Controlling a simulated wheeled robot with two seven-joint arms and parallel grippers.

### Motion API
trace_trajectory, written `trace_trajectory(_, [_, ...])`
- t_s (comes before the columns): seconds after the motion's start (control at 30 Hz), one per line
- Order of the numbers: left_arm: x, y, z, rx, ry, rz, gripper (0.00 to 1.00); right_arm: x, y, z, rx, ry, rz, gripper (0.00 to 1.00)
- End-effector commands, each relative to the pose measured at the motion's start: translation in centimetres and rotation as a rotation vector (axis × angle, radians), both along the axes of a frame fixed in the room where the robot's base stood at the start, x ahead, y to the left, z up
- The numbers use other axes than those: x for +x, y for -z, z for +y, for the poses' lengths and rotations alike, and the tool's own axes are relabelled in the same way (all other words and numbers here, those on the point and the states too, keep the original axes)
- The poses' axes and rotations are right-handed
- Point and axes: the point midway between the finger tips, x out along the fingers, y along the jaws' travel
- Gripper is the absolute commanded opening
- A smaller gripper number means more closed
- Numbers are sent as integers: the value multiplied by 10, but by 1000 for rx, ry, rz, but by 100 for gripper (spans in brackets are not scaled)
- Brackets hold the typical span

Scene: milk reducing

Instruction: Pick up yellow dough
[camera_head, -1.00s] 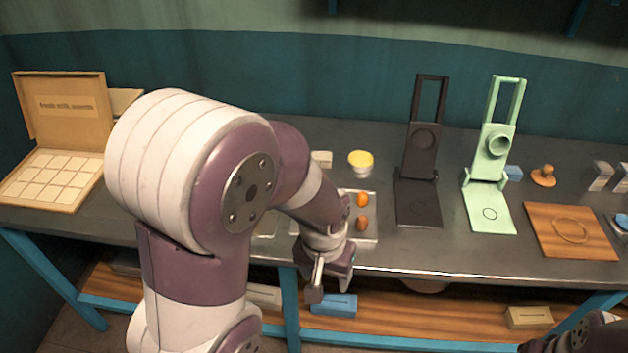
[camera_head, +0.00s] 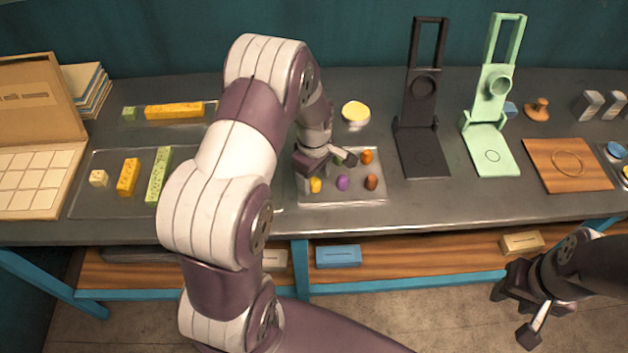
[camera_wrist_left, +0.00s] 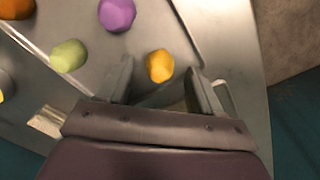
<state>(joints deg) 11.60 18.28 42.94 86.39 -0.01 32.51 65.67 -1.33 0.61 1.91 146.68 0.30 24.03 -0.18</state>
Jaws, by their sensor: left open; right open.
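The yellow dough (camera_head: 315,185) is a small rounded lump at the front left of a shallow metal tray (camera_head: 345,199). My left gripper (camera_head: 322,167) is open just above and behind it. In the left wrist view the yellow dough (camera_wrist_left: 160,66) lies between the two spread fingers of the left gripper (camera_wrist_left: 159,80), with gaps on both sides. A purple dough (camera_head: 342,183) is right of the yellow one. My right gripper (camera_head: 528,316) is open and empty, low at the right, in front of the table.
Orange (camera_head: 367,157) and brown-orange (camera_head: 371,183) lumps share the tray, as does a green lump (camera_wrist_left: 68,55). A yellow-topped cup (camera_head: 355,113) stands behind. A black press (camera_head: 423,155) and a mint-green press (camera_head: 490,155) stand to the right.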

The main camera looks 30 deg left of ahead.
Motion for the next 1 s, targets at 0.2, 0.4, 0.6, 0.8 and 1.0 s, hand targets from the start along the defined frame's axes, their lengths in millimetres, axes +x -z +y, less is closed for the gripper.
trace_trajectory(0.2, [1, 18, 0, 1, 1, -2, 66, 0, -2, 0, 0, 0, 0, 43])
trace_trajectory(0.4, [1, 18, 0, 1, 1, -2, 46, 0, -2, 0, 0, 0, 0, 43])
trace_trajectory(0.6, [1, 18, 0, 1, 1, -2, 6, 0, -2, 0, 0, 0, 0, 43])
trace_trajectory(0.8, [1, 18, 0, 1, 1, -2, 6, 0, -2, 0, 0, 0, 0, 43])
trace_trajectory(1.0, [1, 7, 0, 1, 1, -4, 6, 0, 1, 0, 0, 0, 0, 43])
